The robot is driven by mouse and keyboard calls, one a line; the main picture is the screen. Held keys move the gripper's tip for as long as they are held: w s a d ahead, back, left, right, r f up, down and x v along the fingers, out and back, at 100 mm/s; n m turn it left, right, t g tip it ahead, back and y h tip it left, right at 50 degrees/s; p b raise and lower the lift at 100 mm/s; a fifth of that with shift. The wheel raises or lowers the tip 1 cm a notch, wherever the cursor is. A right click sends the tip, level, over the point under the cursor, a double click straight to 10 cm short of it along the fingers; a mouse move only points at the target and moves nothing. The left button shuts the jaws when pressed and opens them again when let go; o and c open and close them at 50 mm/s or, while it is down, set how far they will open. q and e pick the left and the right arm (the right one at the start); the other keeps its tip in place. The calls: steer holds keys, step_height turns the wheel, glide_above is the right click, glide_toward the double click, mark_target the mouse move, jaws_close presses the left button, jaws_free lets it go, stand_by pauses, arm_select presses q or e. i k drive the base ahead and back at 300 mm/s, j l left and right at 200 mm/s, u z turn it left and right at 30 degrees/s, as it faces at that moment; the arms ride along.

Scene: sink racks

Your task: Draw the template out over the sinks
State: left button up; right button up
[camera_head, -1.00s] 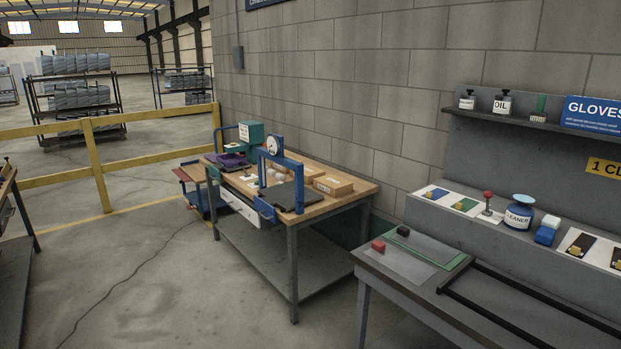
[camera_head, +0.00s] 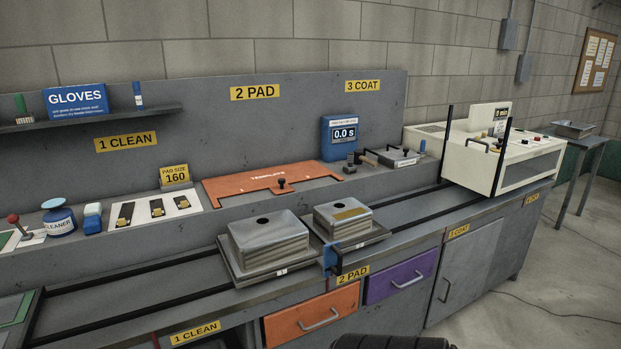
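The orange template (camera_head: 240,189), a flat plate marked TEMPLATE, lies on the raised rear ledge under the 2 PAD sign. A black knob (camera_head: 282,184) stands at its front edge. Two silver metal sinks sit on grey trays on the rails in front of it. The left sink (camera_head: 268,252) has a dark round spot on top. The right sink (camera_head: 345,225) has a dark spot and a tan strip on top. The template is behind the sinks, apart from them. Neither of my grippers is in view.
A blue timer (camera_head: 339,138) reading 0.0 s and small tools (camera_head: 398,157) stand right of the template. A white machine (camera_head: 490,155) straddles the rails at right. A blue clip (camera_head: 331,258) is at the front edge between the trays. Left rails (camera_head: 130,278) are bare.

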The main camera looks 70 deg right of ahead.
mark_target(272, 176)
steer(key=z, duration=2)
steer(key=i+l+u, duration=0.15)
steer(key=i, duration=0.15)
steer(key=i+l+u, duration=0.15)
steer(key=i, duration=0.15)
